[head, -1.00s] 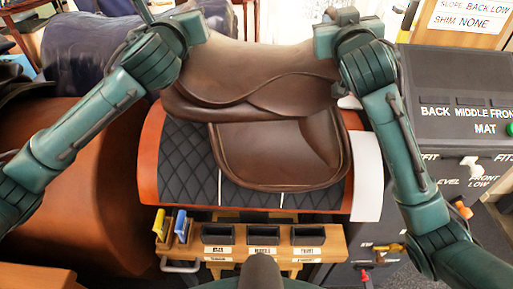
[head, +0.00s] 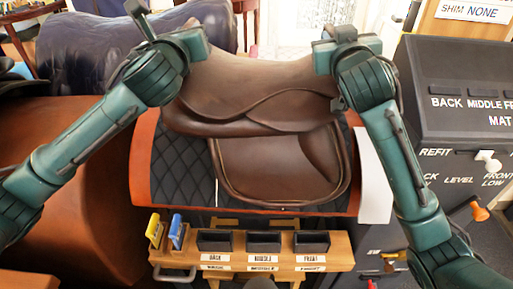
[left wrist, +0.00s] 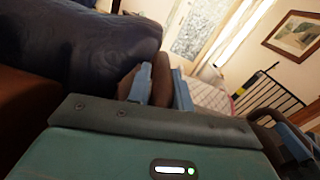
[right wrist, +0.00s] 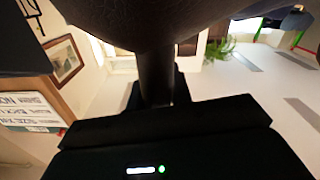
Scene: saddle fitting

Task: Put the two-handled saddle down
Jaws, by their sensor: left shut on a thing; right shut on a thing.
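The brown leather saddle (head: 262,82) is held level between my two grippers in the head view. Its flap (head: 275,165) hangs over the black quilted pad (head: 178,165) on the orange-brown stand. I cannot tell whether the saddle's underside touches the pad. My left gripper (head: 180,38) is shut at the saddle's left end; in the left wrist view its pale blue fingers (left wrist: 160,88) close around a brown handle. My right gripper (head: 345,45) is shut at the right end. The right wrist view shows a dark handle (right wrist: 156,75) below the saddle's dark underside. The fingertips are mostly hidden.
A wooden rack (head: 325,262) with black bins and yellow and blue tools stands in front. A dark control box (head: 460,100) is at the right. A brown saddle form (head: 75,165) is at the left, with a dark blue covered form (head: 85,55) behind.

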